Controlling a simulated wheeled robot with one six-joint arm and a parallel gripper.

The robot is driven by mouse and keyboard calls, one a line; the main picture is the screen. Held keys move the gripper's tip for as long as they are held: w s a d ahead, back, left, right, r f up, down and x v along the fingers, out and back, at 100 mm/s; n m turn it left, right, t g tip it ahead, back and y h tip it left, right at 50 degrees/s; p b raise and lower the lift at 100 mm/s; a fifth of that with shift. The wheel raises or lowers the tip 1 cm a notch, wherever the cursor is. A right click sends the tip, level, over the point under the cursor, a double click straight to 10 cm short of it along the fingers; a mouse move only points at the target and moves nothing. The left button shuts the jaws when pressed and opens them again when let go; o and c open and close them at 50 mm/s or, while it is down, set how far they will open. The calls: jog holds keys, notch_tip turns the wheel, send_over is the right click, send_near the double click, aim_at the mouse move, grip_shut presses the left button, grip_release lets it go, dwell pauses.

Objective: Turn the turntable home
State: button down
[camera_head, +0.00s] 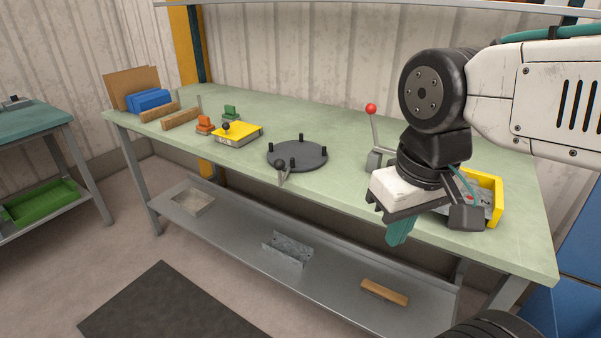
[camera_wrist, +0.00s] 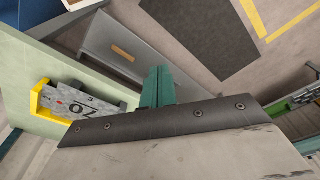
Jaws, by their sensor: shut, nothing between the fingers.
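The turntable (camera_head: 312,158) is a dark grey round disc with several short black pegs, lying on the green workbench in the head view. A black ball knob (camera_head: 280,164) shows at its front edge, above a small grey metal piece near the bench's front edge. My gripper (camera_head: 398,236) has teal fingers that are shut and empty. It hangs to the right of the turntable, in front of the bench edge, and does not touch the turntable. The wrist view shows the shut fingers (camera_wrist: 157,84) pointing away from the bench top. The turntable is not visible in the wrist view.
A lever with a red knob (camera_head: 371,109) stands behind the arm. A yellow bin (camera_head: 497,196) sits at the right end. The lower shelf holds a wooden block (camera_head: 384,291).

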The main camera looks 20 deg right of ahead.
jog(key=shift+w, duration=0.1)
jog(key=w+a+f+m+t+y, duration=0.15)
jog(key=w+m+y, duration=0.35)
jog(key=w+m, duration=1.1)
jog(key=w+d+f+m+t, duration=0.1)
jog(key=w+d+f+m, duration=0.1)
jog(key=w+d+m, duration=0.2)
jog(key=w+d+f+m+t+y, duration=0.1)
jog(key=w+d+f+m+t, duration=0.1)
jog(key=w+m, duration=0.4)
jog(key=w+d+f, duration=0.1)
jog(key=w+d, duration=0.1)
jog(key=w, duration=0.3)
jog(key=shift+f+y, duration=0.3)
jog(key=shift+f, duration=0.05)
jog(key=shift+w, duration=0.1)
